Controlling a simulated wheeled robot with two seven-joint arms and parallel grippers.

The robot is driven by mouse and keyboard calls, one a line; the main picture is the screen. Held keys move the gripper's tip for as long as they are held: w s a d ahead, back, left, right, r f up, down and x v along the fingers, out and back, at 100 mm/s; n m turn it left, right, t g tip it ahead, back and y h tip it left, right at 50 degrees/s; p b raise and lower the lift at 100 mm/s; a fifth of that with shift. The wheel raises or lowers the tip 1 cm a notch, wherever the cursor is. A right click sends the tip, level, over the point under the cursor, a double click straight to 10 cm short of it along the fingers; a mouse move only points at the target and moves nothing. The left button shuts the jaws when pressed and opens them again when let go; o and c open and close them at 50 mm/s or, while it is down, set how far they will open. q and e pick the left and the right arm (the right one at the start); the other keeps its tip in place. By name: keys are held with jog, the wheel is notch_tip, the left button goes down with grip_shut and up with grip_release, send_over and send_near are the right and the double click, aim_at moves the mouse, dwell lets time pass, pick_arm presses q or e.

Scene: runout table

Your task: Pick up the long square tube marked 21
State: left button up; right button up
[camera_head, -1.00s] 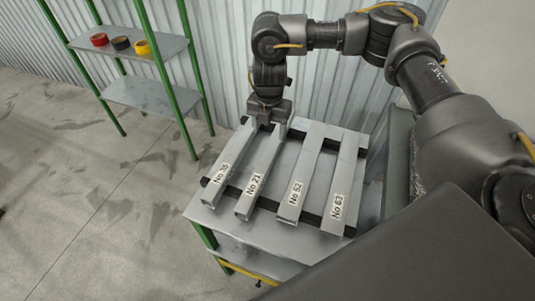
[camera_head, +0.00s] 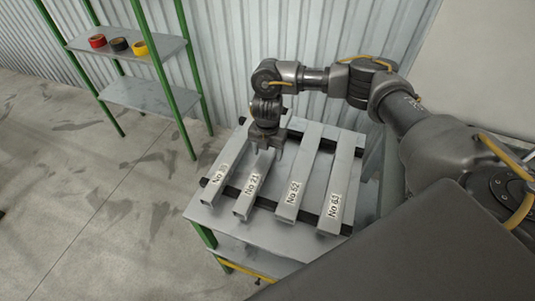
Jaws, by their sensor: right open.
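The square tube marked 21 (camera_head: 251,190) lies on the runout table between the tube marked with a number in the 30s (camera_head: 221,176) on its left and the tube marked 62 (camera_head: 293,194) on its right. My right gripper (camera_head: 266,151) points down over the tube marked 21, around the middle of its length. Its jaws are open, one finger to each side of the tube. I cannot tell whether the fingers touch it. The gripper hides the far part of this tube. My left gripper is not in view.
A tube marked 63 (camera_head: 333,204) lies farthest right. The tubes rest across two black bars on the grey table (camera_head: 262,226). A green-framed shelf (camera_head: 140,97) with red, black and yellow rolls stands at the upper left. A corrugated wall is close behind.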

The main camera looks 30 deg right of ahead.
jog(key=shift+s, duration=0.1)
jog(key=shift+c, duration=0.3)
grip_shut()
jog(key=shift+r, duration=0.15)
